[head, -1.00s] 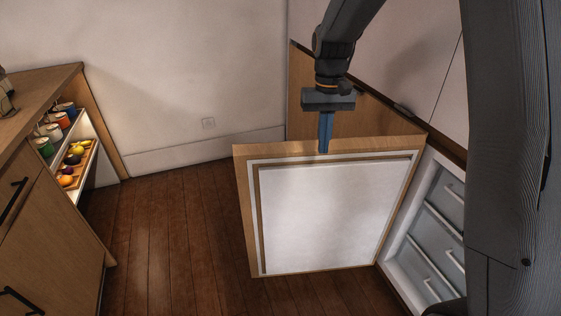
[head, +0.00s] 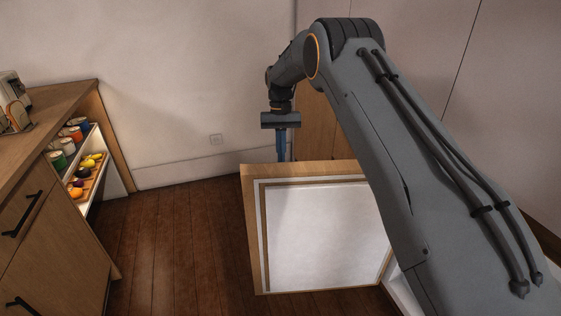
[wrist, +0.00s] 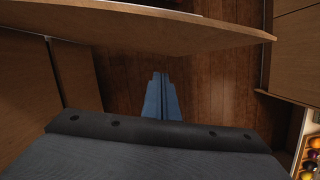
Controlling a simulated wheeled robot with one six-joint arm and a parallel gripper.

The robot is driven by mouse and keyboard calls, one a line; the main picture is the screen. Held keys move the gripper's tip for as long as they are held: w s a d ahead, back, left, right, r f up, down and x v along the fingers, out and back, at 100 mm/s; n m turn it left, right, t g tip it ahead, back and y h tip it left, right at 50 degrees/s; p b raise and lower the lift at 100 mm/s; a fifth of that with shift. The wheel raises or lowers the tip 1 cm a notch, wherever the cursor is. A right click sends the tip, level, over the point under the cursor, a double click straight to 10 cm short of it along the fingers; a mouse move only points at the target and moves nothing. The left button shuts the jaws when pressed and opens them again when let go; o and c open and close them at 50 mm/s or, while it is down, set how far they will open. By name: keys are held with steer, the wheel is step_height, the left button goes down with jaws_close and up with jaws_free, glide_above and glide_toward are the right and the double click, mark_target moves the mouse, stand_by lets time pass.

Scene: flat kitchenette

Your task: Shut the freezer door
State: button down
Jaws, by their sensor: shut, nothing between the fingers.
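The freezer door (head: 325,232) stands wide open in the head view, with its white inner panel facing me and a wooden rim. In the wrist view its wooden outer face (wrist: 130,30) crosses the top of the picture. My gripper (head: 281,158) is shut and empty. It points down behind the door's top edge, on the outer side. In the wrist view the blue fingers (wrist: 160,80) lie together, with a gap showing between them and the door. The freezer's inside is mostly hidden behind my arm in the head view.
A wooden counter (head: 60,105) stands at the left, with an open lit shelf holding cans (head: 72,133) and a tray of fruit (head: 80,183). Bare wooden floor (head: 180,240) lies between counter and door. A pale wall (head: 190,80) closes the back.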

mark_target(282, 183)
steer(key=shift+s+d+f+p, duration=0.1)
steer(key=shift+s+f+p, duration=0.85)
steer(key=shift+f, duration=0.35)
steer(key=shift+s+a+f+p, duration=0.1)
steer(key=shift+s+f+p, duration=0.65)
steer(key=shift+s+f, duration=0.5)
steer(key=shift+s+d+f+p, duration=0.1)
steer(key=shift+s+f+p, duration=0.75)
steer(key=shift+f, duration=0.55)
